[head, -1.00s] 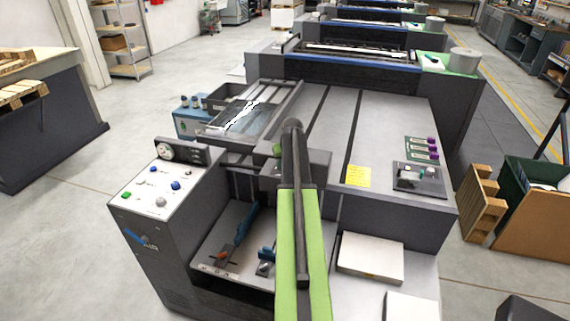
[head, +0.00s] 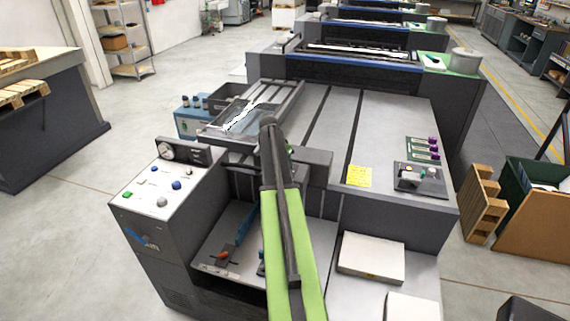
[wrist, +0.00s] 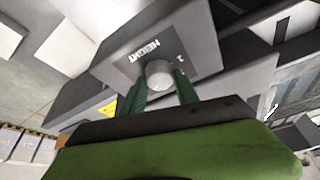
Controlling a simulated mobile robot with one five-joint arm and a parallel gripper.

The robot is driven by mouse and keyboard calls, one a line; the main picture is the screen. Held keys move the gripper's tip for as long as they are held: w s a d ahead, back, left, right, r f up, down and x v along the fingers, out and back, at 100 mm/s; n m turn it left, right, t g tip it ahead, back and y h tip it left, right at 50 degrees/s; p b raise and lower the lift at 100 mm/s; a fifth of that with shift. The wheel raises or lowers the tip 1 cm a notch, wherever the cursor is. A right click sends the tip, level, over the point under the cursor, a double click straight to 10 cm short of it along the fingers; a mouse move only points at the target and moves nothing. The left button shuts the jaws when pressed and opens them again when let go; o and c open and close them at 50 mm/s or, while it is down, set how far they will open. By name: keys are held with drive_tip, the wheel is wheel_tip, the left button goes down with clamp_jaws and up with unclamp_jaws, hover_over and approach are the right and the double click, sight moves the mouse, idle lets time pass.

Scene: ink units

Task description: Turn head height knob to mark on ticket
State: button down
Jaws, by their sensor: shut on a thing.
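In the wrist view my gripper (wrist: 160,82) has its two dark green fingers on either side of a round pale grey knob (wrist: 157,70), shut on it. The knob sits on a dark grey block face (wrist: 118,68) with the white word HEIGHT (wrist: 146,48) and a small mark beside it. The knob's pointer cannot be made out. In the head view my arm hides the knob and most of the gripper. The yellow ticket (head: 359,176) lies on the grey machine top, right of my arm; its writing is too small to read. A yellow sliver shows in the wrist view (wrist: 109,107).
A white control panel (head: 160,187) with coloured buttons stands left of my arm. A glass-topped tray (head: 245,115) lies behind it. A small dark unit (head: 420,178) and a green rack with purple-ended tubes (head: 423,149) sit on the machine top at right. White paper stacks (head: 371,256) lie in front.

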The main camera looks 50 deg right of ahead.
drive_tip(key=m+g, duration=0.1)
drive_tip(key=m, duration=0.4)
drive_tip(key=shift+w+g+y, duration=0.2)
drive_tip(key=shift+g+y, duration=0.1)
drive_tip(key=shift+g, duration=0.1)
drive_tip(key=shift+m, duration=0.3)
drive_tip(key=c, duration=0.9)
unclamp_jaws()
drive_tip(key=p+v, duration=1.6)
drive_tip(key=v, duration=0.1)
drive_tip(key=shift+w+a+r, duration=0.1)
drive_tip(key=shift+w+a, duration=0.05)
drive_tip(key=shift+w, duration=0.05)
